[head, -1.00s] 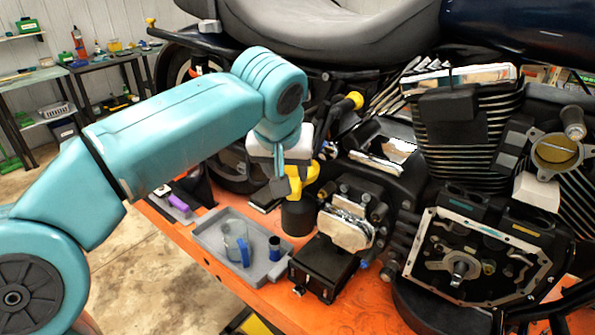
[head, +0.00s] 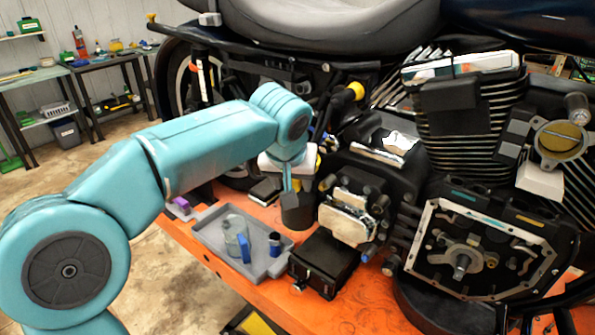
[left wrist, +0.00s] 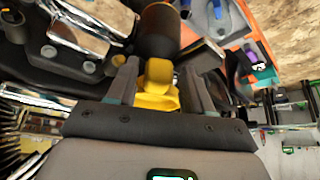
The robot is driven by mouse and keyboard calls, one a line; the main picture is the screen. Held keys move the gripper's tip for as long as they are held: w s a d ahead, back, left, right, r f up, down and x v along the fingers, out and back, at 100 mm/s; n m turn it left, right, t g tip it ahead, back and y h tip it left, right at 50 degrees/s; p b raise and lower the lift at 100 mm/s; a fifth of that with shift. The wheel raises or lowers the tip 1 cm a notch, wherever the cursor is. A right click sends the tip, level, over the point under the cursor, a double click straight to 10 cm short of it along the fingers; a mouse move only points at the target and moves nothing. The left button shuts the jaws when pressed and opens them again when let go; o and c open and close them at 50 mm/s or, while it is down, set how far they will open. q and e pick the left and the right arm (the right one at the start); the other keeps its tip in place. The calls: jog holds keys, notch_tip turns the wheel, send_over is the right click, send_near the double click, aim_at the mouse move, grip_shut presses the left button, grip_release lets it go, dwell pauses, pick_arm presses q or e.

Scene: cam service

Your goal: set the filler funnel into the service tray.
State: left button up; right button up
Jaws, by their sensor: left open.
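The yellow filler funnel (left wrist: 158,84) shows between the two fingers of my left gripper (left wrist: 161,72) in the left wrist view. The fingers are apart, one on each side of it, and I cannot tell whether either touches it. In the head view my left gripper (head: 297,184) is over a dark cylinder (head: 297,213) and hides most of the funnel. The dark cylinder also shows just beyond the funnel in the left wrist view (left wrist: 159,36). The grey service tray (head: 211,239) lies on the orange bench, left of the cylinder. My right gripper is not in view.
The tray holds a clear cup (head: 234,226), a blue piece (head: 244,248) and a small dark cylinder (head: 275,240). A black box (head: 323,262) stands right of the tray. The motorcycle engine (head: 463,245) fills the right. A purple item (head: 181,202) lies beyond the tray.

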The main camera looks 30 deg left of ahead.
pick_arm(q)
jog(key=shift+d, duration=0.15)
jog(key=shift+a, duration=0.2)
jog(key=shift+w+d, duration=0.1)
jog(key=shift+d, duration=0.15)
jog(key=shift+a, duration=0.1)
jog(key=shift+c, duration=0.3)
jog(key=c, duration=0.8)
jog(key=shift+c, duration=0.2)
jog(key=shift+r+p, duration=0.8)
jog(key=shift+r, duration=0.25)
jog(key=shift+r, duration=0.1)
